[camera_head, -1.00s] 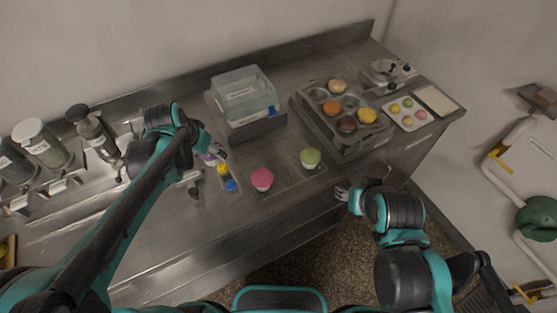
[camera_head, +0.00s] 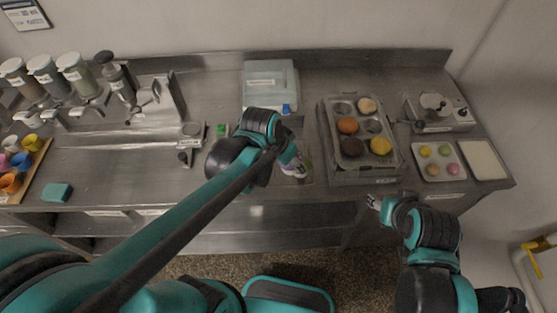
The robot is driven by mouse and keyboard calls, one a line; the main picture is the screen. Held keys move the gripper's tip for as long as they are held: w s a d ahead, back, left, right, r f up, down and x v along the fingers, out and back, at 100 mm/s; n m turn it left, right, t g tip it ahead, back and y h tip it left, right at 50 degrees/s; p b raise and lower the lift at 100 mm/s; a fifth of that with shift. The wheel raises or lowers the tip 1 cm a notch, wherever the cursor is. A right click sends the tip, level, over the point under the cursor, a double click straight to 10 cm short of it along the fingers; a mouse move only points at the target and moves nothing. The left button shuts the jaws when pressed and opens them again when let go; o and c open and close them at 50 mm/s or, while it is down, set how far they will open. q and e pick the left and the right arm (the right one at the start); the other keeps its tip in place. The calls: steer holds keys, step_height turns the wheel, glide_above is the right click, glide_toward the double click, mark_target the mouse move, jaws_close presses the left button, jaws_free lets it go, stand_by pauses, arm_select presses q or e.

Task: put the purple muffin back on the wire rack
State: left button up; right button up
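My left gripper (camera_head: 291,164) reaches over the counter, left of the muffin tin. A small purple and white patch at its fingertips looks like the purple muffin (camera_head: 301,171), held between the fingers and mostly hidden by them. The wire rack cannot be made out clearly; my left arm and gripper cover much of the counter there. The pink and green muffins seen earlier are hidden or too unclear to tell. My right gripper (camera_head: 374,203) is empty, with its fingers apart, by the counter's front edge below the muffin tin.
The muffin tin (camera_head: 335,133) holds several brown, orange and yellow muffins. A lidded clear box (camera_head: 268,78) stands behind my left gripper. A scale (camera_head: 437,106), a tray of small coloured pieces (camera_head: 439,172) and a pale tray (camera_head: 482,160) are at right. Dispensers (camera_head: 75,72) stand at left.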

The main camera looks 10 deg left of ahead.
arm_select(q)
steer(key=w+a+f+b, duration=0.1)
steer(key=w+a+f, duration=0.1)
steer(key=w+a+f+b, duration=0.1)
steer(key=w+a+f, duration=0.1)
steer(key=w+a, duration=0.1)
steer(key=w+a+f+b, duration=0.1)
steer(key=w+a+f, duration=0.1)
steer(key=shift+w+a+f, duration=0.15)
steer(key=shift+w+f, duration=0.1)
steer(key=shift+w, duration=0.15)
steer(key=shift+f+b, duration=0.8)
steer(key=shift+f, duration=1.2)
steer(key=shift+f, duration=0.1)
steer(key=o, duration=0.9)
steer(key=shift+c, duration=0.2)
